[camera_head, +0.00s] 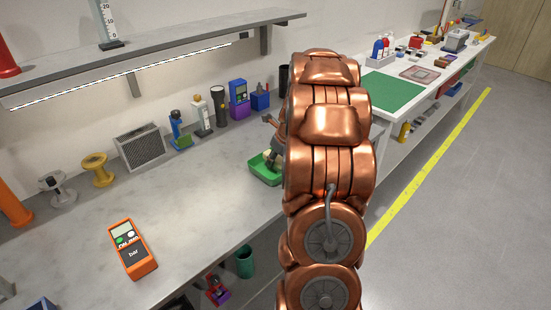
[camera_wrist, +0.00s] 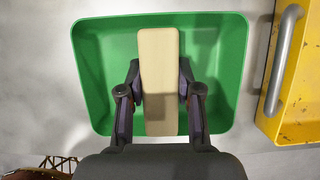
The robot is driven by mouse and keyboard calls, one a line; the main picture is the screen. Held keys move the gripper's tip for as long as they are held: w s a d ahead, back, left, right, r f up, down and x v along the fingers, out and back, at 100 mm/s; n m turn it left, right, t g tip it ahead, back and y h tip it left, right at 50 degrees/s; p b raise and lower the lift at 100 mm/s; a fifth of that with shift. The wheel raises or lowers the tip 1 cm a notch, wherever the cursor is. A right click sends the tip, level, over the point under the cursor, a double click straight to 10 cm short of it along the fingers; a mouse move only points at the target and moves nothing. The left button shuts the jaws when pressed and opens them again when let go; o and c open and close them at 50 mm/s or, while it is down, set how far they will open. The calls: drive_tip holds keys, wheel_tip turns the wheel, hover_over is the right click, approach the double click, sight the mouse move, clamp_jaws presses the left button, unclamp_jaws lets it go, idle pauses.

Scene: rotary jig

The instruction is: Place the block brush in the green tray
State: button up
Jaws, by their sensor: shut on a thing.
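The green tray (camera_wrist: 90,60) lies on the bench under my gripper in the wrist view. In the head view the green tray (camera_head: 263,174) shows just left of my arm, which hides part of it. My gripper (camera_wrist: 160,100) is shut on the block brush (camera_wrist: 158,55), a long pale wooden block, with one finger on each side. The brush lies within the tray's outline in the wrist view. I cannot tell whether it touches the tray floor. Its underside is hidden.
A yellow bin with a grey handle (camera_wrist: 295,80) stands close to the tray's right in the wrist view. An orange meter (camera_head: 132,248) lies on the bench's front part. Several items line the wall. The middle of the bench is clear. A shelf (camera_head: 150,50) hangs above.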

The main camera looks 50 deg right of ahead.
drive_tip(key=o, duration=1.1)
drive_tip(key=b+v, duration=0.2)
drive_tip(key=v, duration=1)
drive_tip(key=s+a+n+g+y, duration=0.1)
drive_tip(key=s+a+n+g, duration=0.15)
drive_tip(key=a+n, duration=0.85)
drive_tip(key=s+a+n+g, duration=0.1)
drive_tip(key=s+a+n, duration=0.4)
drive_tip(key=a, duration=1)
drive_tip(key=s+a+f+n+g, duration=0.1)
drive_tip(key=s+a+f+n, duration=0.1)
drive_tip(key=s+a+n, duration=0.3)
drive_tip(key=s+a+f+n+g+h, duration=0.1)
drive_tip(key=s+a+n, duration=0.5)
drive_tip(key=s+n, duration=0.7)
drive_tip(key=shift+s+a+f+n+g, duration=0.2)
drive_tip(key=shift+f+n+g, duration=0.25)
drive_tip(key=shift+n, duration=0.65)
